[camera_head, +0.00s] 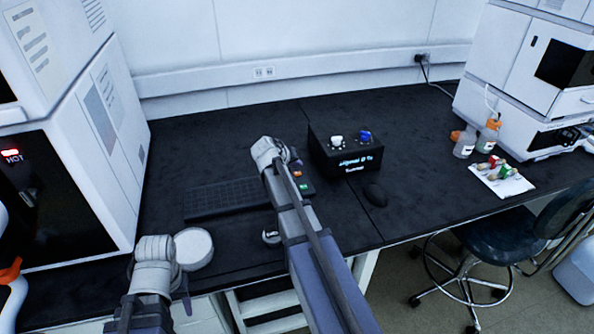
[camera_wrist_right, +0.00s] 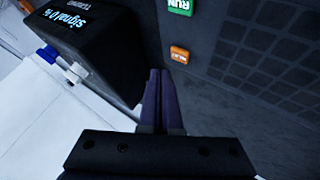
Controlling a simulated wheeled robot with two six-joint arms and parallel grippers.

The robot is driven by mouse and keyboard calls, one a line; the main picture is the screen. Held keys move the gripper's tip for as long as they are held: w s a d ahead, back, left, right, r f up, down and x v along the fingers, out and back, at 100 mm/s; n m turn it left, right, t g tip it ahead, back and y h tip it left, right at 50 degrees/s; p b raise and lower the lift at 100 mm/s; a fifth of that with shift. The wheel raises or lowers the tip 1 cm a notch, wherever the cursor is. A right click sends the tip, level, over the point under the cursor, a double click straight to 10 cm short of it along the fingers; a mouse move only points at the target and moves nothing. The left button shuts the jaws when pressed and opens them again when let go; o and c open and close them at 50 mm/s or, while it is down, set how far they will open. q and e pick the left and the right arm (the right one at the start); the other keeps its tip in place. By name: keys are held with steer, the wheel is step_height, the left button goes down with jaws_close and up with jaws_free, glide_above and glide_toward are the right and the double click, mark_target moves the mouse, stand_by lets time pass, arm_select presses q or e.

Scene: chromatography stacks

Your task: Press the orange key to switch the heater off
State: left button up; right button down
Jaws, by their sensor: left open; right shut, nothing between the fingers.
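A red HOT light (camera_head: 10,154) glows on the left instrument.
A black box (camera_head: 345,160) reading signal 0 %, with white and blue tops, stands right of the keys. A keyboard (camera_head: 225,200) lies left, a mouse (camera_head: 376,195) right. A white round dish (camera_head: 193,250) is near my left gripper. Bottles (camera_head: 465,143) stand far right.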

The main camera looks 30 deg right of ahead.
mark_target(296, 175)
steer(key=shift+r+p, duration=1.9)
steer(key=shift+r, duration=0.35)
steer(key=shift+f, duration=0.1)
